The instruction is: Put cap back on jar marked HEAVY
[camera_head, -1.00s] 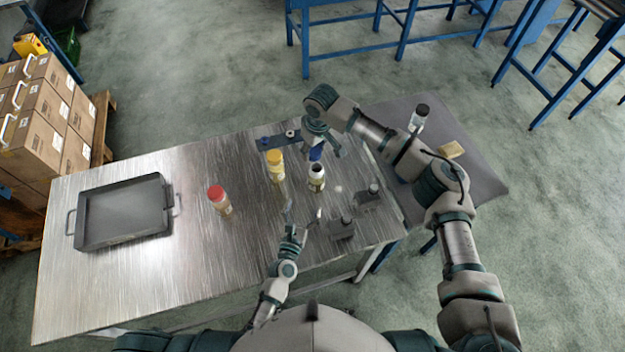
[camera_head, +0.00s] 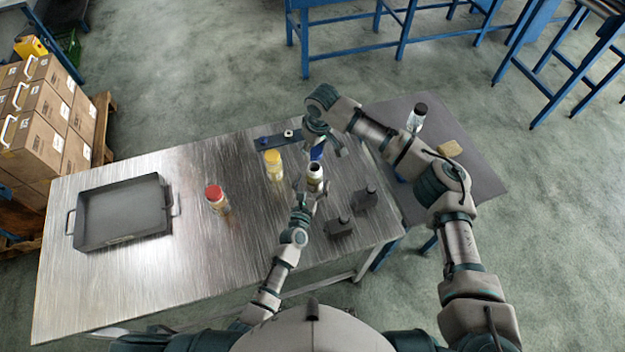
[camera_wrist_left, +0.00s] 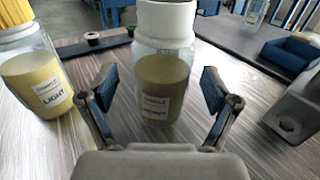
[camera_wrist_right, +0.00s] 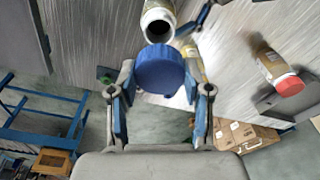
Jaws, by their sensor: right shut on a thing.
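The open jar (camera_head: 315,176) stands upright on the metal table, with a bare white neck and yellowish contents. In the left wrist view this jar (camera_wrist_left: 163,85) stands between the fingers of my left gripper (camera_wrist_left: 158,92); gaps show on both sides, so they are open around it. Its label is too blurred to read for certain. My right gripper (camera_wrist_right: 160,95) is shut on a blue cap (camera_wrist_right: 160,70). The cap is held close to the open jar mouth (camera_wrist_right: 158,26), apart from the neck. In the head view the blue cap (camera_head: 317,153) is just behind the jar.
A yellow-capped jar (camera_head: 274,166), labelled LIGHT in the left wrist view, stands left of the open jar. A red-capped jar (camera_head: 216,199) is farther left. A grey tray (camera_head: 122,212) lies at the left. Two dark blocks (camera_head: 340,228) stand at the right front.

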